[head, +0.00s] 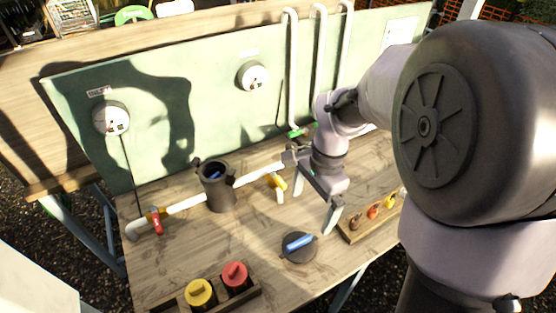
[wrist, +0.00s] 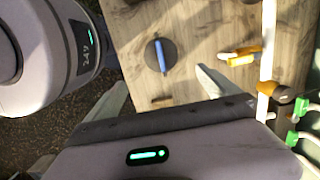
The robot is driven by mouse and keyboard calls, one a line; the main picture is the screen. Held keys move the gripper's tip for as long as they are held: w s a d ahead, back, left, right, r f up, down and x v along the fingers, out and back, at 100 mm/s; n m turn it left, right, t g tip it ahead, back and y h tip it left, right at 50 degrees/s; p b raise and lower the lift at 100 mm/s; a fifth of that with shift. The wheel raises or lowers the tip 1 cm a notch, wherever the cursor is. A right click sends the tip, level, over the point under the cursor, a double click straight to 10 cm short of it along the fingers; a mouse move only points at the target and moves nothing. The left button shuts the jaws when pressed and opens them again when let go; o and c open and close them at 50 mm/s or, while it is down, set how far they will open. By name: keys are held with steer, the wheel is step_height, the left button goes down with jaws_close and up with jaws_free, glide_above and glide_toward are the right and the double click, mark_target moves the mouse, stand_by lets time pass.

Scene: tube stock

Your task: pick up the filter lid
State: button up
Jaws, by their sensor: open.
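The filter lid is a dark round disc with a blue bar handle (head: 299,246). It lies flat on the wooden bench, and in the wrist view the lid (wrist: 152,53) sits just beyond the fingertips, between their lines. My gripper (head: 306,213) is above the bench, behind the lid in the head view. Its two fingers are spread and empty, apart from the lid; they also show in the wrist view (wrist: 160,78). The dark filter housing (head: 219,194) stands on the white pipe, its top uncovered, with something blue inside.
A yellow valve handle (head: 279,182) is close to my gripper's left finger. A red valve (head: 155,222) is farther left. A block with yellow (head: 199,293) and red (head: 236,276) caps stands at the front. A wooden rack (head: 352,238) of small parts lies right of the lid.

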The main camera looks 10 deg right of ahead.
mark_target(300, 240)
steer(key=f+b, duration=0.1)
steer(key=f, duration=0.2)
steer(key=f+b, duration=0.2)
steer(key=f, duration=0.2)
steer(key=a+f+b, duration=0.1)
steer(key=f+b, duration=0.1)
steer(key=f, duration=0.2)
steer(key=shift+s+a+f, duration=0.1)
steer(key=shift+s+f, duration=0.15)
steer(key=f+b, duration=0.1)
steer(key=f, duration=0.1)
steer(key=f+b, duration=0.1)
steer(key=f, duration=0.1)
steer(key=a+f+b, duration=0.1)
steer(key=shift+f, duration=0.4)
steer(key=shift+r, duration=0.15)
steer(key=c, duration=1.3)
steer(key=shift+o, duration=0.2)
steer(key=shift+r, duration=0.1)
